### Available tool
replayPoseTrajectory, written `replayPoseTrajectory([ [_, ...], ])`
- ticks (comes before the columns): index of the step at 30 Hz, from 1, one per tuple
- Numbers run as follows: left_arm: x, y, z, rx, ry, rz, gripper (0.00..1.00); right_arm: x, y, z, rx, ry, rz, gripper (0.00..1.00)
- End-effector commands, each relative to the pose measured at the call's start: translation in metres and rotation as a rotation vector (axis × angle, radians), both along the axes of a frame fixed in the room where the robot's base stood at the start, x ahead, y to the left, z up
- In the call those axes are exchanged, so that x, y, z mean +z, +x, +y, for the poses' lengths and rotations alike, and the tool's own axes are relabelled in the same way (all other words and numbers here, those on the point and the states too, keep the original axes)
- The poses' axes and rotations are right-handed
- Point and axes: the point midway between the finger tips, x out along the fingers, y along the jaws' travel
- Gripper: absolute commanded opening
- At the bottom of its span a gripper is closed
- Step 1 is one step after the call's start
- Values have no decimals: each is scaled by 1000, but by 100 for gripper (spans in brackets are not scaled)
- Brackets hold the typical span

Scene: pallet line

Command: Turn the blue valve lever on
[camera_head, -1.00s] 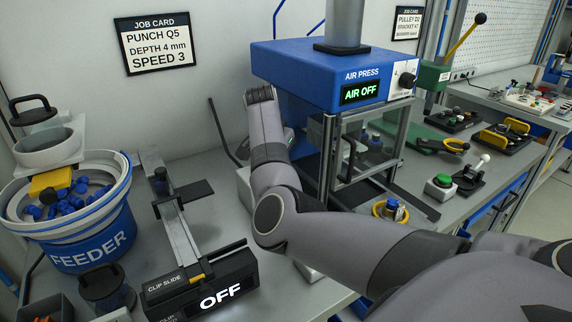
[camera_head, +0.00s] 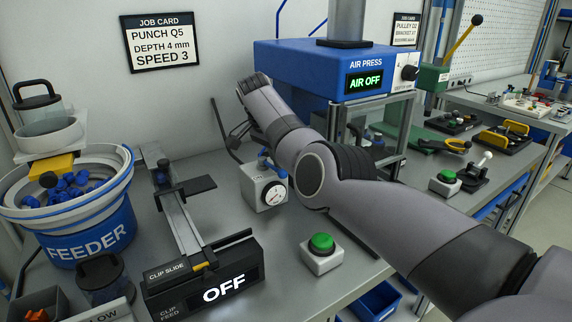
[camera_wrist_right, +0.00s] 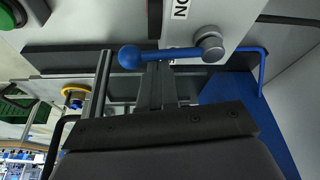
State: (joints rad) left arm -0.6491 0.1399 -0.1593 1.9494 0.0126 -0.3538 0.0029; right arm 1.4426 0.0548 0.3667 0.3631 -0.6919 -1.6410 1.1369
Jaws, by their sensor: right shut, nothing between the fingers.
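The blue valve lever (camera_wrist_right: 165,54) has a round ball knob at its left end and a grey pivot at its right end in the right wrist view. It lies across a light plate with an "ON" label (camera_wrist_right: 181,8). In the head view a bit of blue shows on top of the gauge box (camera_head: 264,195), partly behind my right arm. My right gripper (camera_wrist_right: 154,72) is shut and empty, its dark fingers reaching up to the lever beside the knob. I cannot tell whether they touch it. My left gripper is not in view.
The air press (camera_head: 310,58) stands behind my right arm. A green button box (camera_head: 321,255) stands in front of the gauge box. The clip slide (camera_head: 180,215) and the feeder (camera_head: 92,235) are to the left. Bench surface is clear between clip slide and gauge box.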

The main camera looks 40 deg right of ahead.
Motion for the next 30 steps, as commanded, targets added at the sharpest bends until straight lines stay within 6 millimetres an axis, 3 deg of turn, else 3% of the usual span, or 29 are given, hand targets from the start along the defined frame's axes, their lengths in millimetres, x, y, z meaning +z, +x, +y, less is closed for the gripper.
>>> replayPoseTrajectory([
  [5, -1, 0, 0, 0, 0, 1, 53, 1, 0, 10, 5, -1, 1, 0],
  [17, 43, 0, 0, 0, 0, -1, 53, 4, 1, 32, 6, 0, 3, 0],
  [30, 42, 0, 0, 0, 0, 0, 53, 0, 6, 42, 4, 0, 0, 0],
])
